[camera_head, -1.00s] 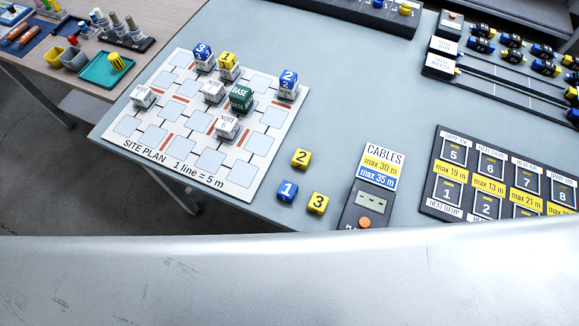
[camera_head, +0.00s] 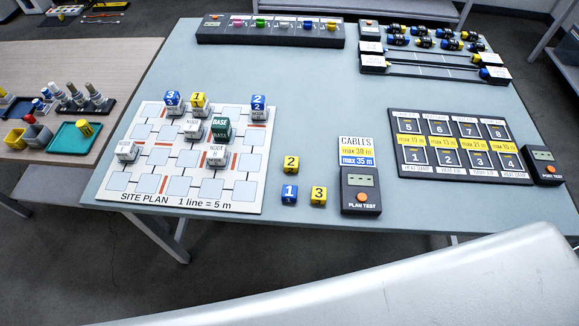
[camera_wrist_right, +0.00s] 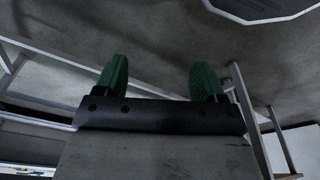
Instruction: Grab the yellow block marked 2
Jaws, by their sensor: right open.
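The yellow block marked 2 (camera_head: 290,164) sits on the grey-blue table, right of the site plan board (camera_head: 109,197). A blue block marked 1 (camera_head: 289,194) and a yellow block marked 3 (camera_head: 319,196) stand just in front of it, apart from it. My right gripper (camera_wrist_right: 160,78) shows in the right wrist view with two green fingers wide apart and nothing between them. It hangs over grey floor, and no block shows in that view. My left gripper is in neither view.
The plan test device (camera_head: 360,190) with its cables sign stands right of the blocks. A numbered slot board (camera_head: 462,180) lies farther right. Several marked blocks stand on the site plan. My own pale arm covers the lower right. The table middle behind the blocks is clear.

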